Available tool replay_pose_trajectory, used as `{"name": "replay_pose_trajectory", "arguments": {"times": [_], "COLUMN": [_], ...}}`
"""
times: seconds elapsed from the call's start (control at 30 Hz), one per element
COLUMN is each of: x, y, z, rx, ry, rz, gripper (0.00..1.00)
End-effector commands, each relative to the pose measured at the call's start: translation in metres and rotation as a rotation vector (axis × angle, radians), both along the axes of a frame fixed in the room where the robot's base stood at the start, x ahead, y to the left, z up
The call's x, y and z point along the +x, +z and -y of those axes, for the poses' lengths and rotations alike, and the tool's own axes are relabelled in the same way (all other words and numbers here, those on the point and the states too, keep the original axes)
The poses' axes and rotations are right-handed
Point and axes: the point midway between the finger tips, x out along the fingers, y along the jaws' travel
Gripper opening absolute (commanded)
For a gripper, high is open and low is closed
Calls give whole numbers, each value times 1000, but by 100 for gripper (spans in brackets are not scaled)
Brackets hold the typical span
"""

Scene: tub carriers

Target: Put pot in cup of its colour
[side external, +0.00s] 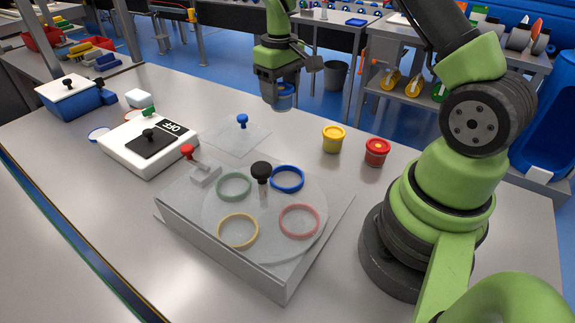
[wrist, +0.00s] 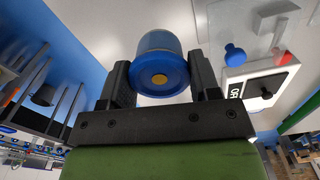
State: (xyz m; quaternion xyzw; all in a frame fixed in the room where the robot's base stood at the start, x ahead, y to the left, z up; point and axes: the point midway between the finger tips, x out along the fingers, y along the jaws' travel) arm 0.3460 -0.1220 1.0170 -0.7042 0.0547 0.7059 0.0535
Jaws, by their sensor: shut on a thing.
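My gripper (side external: 281,84) is shut on a blue pot (side external: 286,97) and holds it in the air above the far side of the table. In the wrist view the blue pot (wrist: 161,72) sits between the two dark fingers, its blue end with a yellow dot facing the camera. The carrier is a grey box with a round clear disc (side external: 265,212) on top. It bears coloured rings: green (side external: 233,199), blue (side external: 287,192), yellow (side external: 238,246) and pink-red (side external: 299,235). A black knob (side external: 261,169) stands up near the rings. I cannot see into the cups clearly.
A yellow pot (side external: 333,141) and a red pot (side external: 376,154) stand right of my gripper. A clear plate with a blue knob (side external: 242,121) lies behind the carrier.

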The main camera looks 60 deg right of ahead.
Motion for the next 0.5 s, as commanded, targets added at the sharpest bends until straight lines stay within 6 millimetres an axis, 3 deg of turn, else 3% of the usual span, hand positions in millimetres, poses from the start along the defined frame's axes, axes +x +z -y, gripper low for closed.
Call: {"name": "replay_pose_trajectory", "arguments": {"times": [0.03, 0.2, 0.33, 0.5], "x": [-8, -39, -62, -80], "y": [4, 9, 12, 11], "z": [-19, -67, -90, -104], "rx": [0, 0, 0, 1], "ry": [5, -13, -27, -39], "rz": [-1, 3, 5, 4], "gripper": [32, 32, 32, 32]}}
